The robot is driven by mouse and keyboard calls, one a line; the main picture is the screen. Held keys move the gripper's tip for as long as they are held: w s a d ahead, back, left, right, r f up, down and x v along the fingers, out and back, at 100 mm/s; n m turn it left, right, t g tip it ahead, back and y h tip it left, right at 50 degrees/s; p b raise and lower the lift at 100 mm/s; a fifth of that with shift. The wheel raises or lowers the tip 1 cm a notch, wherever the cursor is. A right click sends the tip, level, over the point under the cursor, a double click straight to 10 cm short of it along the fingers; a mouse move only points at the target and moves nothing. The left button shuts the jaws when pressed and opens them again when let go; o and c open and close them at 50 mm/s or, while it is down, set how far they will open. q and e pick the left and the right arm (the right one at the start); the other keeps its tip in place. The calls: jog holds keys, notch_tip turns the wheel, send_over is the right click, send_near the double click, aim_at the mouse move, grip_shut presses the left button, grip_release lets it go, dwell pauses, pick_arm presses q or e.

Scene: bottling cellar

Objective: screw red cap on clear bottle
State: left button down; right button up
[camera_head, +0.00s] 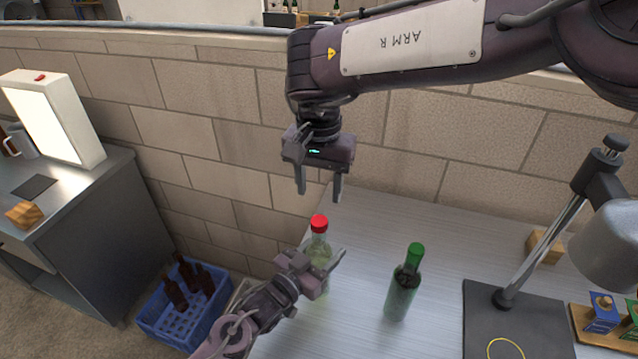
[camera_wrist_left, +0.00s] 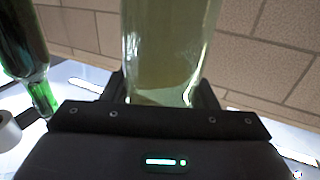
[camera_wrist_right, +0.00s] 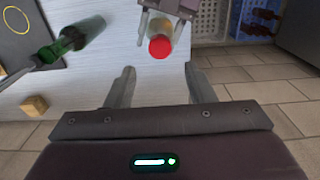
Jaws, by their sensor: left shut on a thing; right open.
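The clear bottle (camera_head: 318,250) stands upright near the left edge of the metal table, with the red cap (camera_head: 319,223) on its mouth. How far the cap is threaded I cannot tell. My left gripper (camera_head: 322,268) is shut around the bottle's body; the bottle fills its jaws in the left wrist view (camera_wrist_left: 165,60). My right gripper (camera_head: 319,192) is open and empty above the cap, fingers pointing down. In the right wrist view the red cap (camera_wrist_right: 160,46) shows ahead of the open fingers (camera_wrist_right: 155,88), apart from them.
A green bottle with a green cap (camera_head: 404,285) stands to the right on the table (camera_head: 365,220). Further right are a lamp (camera_head: 606,240), a dark mat (camera_head: 515,325) and a wooden block (camera_head: 543,246). A blue crate (camera_head: 183,310) with brown bottles sits on the floor left.

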aim_at(319, 220)
jog(key=shift+f, duration=4.05)
jog(key=c, duration=1)
jog(key=shift+c, duration=0.2)
